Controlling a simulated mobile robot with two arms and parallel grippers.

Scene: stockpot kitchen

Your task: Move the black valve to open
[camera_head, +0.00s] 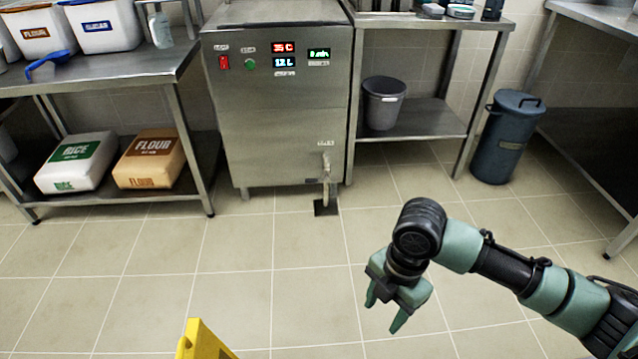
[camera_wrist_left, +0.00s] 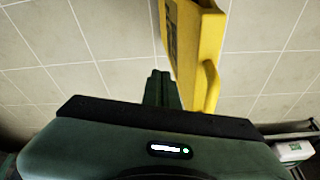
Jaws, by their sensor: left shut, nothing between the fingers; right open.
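The steel stockpot unit (camera_head: 278,120) stands at the back centre in the head view. A small outlet pipe with a tap (camera_head: 326,170) is low on its right front, under a small label. I cannot make out a black valve handle there or its position. My right gripper (camera_head: 384,312) is open and empty, pointing down over the floor in front and to the right of the unit, well apart from it. My left gripper (camera_wrist_left: 162,90) shows only in the left wrist view; its fingers are shut together with nothing between them, close to a yellow floor sign (camera_wrist_left: 198,55).
The yellow sign's top (camera_head: 200,345) shows at the bottom of the head view. A dark drain (camera_head: 325,207) lies below the outlet. A shelf table (camera_head: 175,75) with flour and rice stands left; a grey bucket (camera_head: 384,103) and blue bin (camera_head: 508,138) are right. The tiled floor between is clear.

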